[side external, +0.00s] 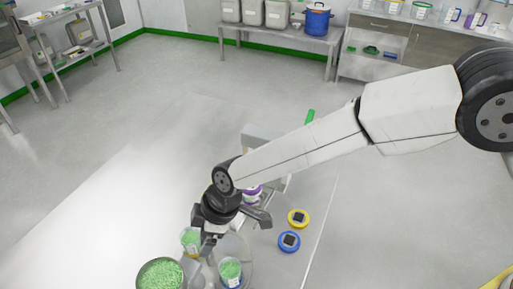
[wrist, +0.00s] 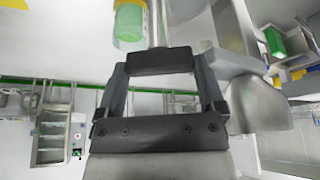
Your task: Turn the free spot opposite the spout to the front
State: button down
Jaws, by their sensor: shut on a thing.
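A round clear-grey turntable (side external: 246,256) is at the bottom of the side view, partly hidden by my gripper. A green-filled beaker (side external: 190,239) stands at its left and another beaker (side external: 231,271) at its front right. My gripper (side external: 208,244) points down between them, shut on a thin, pale, upright part of the turntable (wrist: 160,22); the grasp itself is mostly hidden. In the wrist view a green-filled beaker (wrist: 130,22) is just beyond the fingertips (wrist: 163,60). A grey metal piece (wrist: 258,100), perhaps the spout, is to the right. The free spot is not clearly visible.
A bowl of green granules (side external: 160,275) is at lower left. A purple-banded container (side external: 252,194) stands close behind my gripper. Yellow (side external: 298,218) and blue (side external: 289,241) discs with black tops lie to the right.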

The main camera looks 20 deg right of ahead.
jog(key=shift+m+t, duration=0.7)
jog(key=shift+m, duration=1.2)
jog(key=shift+s+a+m+t+h, duration=0.1)
jog(key=shift+m+t+h, duration=0.25)
jog(key=shift+m, duration=0.6)
jog(key=shift+s+m+t+h, duration=0.15)
jog(key=shift+m+h, duration=0.3)
jog(key=shift+m, duration=0.5)
jog(key=shift+w+m+t+h, duration=0.1)
jog(key=shift+m+t+h, duration=0.45)
jog(key=shift+m, duration=1.45)
jog(key=shift+a+m+h, duration=0.1)
jog(key=shift+m+h, duration=0.65)
jog(key=shift+m, duration=1.15)
grip_release()
jog(key=shift+r, duration=0.1)
